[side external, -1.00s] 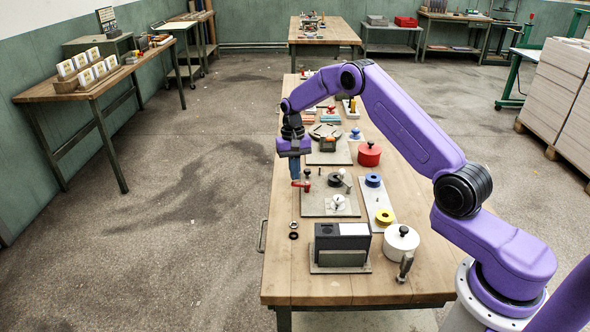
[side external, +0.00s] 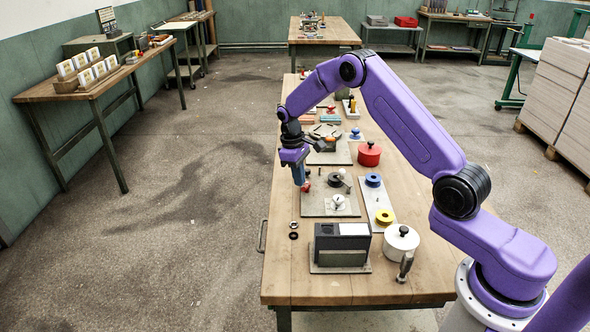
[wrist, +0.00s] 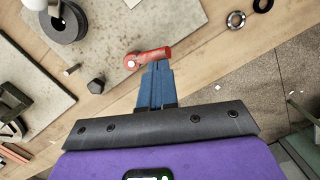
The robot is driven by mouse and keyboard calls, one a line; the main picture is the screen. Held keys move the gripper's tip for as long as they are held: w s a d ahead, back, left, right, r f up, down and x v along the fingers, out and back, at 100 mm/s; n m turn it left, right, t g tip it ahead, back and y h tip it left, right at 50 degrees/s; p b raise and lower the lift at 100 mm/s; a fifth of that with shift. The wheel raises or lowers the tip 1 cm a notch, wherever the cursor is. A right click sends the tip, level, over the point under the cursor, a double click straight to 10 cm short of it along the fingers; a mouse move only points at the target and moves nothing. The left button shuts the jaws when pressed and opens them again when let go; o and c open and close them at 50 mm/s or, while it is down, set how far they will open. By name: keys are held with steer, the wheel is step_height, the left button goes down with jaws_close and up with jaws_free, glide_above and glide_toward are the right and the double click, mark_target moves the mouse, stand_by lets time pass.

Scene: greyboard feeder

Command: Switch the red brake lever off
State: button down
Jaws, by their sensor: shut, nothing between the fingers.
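The red brake lever (wrist: 148,59) is a short red handle with a pale round pivot at its left end, at the edge of the grey plate (wrist: 112,50). In the side view the red lever (side external: 307,188) is mostly hidden by my fingers. My gripper (wrist: 157,66) is shut and empty. Its blue fingertips are at the lever's side, overlapping it in the wrist view; I cannot tell if they touch. In the side view my gripper (side external: 303,188) points down at the plate's left edge.
A black spool (wrist: 65,22) and a dark hex knob (wrist: 96,86) are close by on the plate. Two dark rings (side external: 293,230) lie on the bench. A black box (side external: 342,245), white pot (side external: 401,242) and red pot (side external: 369,154) stand around. Floor left of the bench is clear.

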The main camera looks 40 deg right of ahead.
steer(key=shift+s+n, duration=0.25)
steer(key=shift+n, duration=0.25)
steer(key=shift+s, duration=0.2)
stand_by(0.4)
steer(key=w+a+r, duration=0.1)
steer(key=w+r, duration=0.1)
steer(key=r, duration=0.4)
steer(key=w+a+r, duration=0.1)
steer(key=w+r, duration=0.1)
steer(key=r, duration=0.4)
steer(key=shift+w, duration=0.35)
